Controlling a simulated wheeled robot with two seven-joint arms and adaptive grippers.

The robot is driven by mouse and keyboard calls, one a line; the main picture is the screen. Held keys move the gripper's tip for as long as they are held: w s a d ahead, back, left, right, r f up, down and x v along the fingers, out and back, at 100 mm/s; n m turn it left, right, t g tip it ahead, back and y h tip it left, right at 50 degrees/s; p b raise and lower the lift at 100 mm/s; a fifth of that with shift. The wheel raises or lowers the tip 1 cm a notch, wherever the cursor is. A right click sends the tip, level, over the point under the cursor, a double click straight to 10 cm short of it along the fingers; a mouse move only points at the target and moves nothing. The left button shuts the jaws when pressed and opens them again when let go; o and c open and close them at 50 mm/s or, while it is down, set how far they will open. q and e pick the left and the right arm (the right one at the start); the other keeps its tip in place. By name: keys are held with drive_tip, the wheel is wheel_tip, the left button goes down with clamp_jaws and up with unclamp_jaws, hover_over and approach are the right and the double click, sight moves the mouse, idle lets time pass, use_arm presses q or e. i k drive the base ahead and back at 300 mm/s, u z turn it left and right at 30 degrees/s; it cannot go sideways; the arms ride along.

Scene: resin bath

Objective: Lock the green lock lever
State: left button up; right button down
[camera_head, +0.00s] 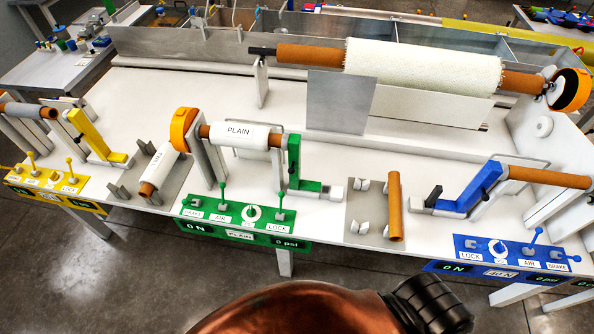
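The green control panel (238,230) is on the front edge of the table, left of the middle. The green air lever (222,197) also stands upright. The brake control at the left end is too small to read clearly. Neither of my grippers shows, and nothing touches the lock lever.
Behind the panel are a white PLAIN roll (240,134) and a green bracket (297,168). A yellow panel (55,182) is at the left, a blue panel (515,252) at the right. The space just before the green panel is clear.

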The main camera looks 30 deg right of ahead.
sight(281, 194)
drive_tip(key=z, duration=0.05)
drive_tip(key=k, duration=0.4)
drive_tip(key=z, duration=0.65)
drive_tip(key=i, duration=0.5)
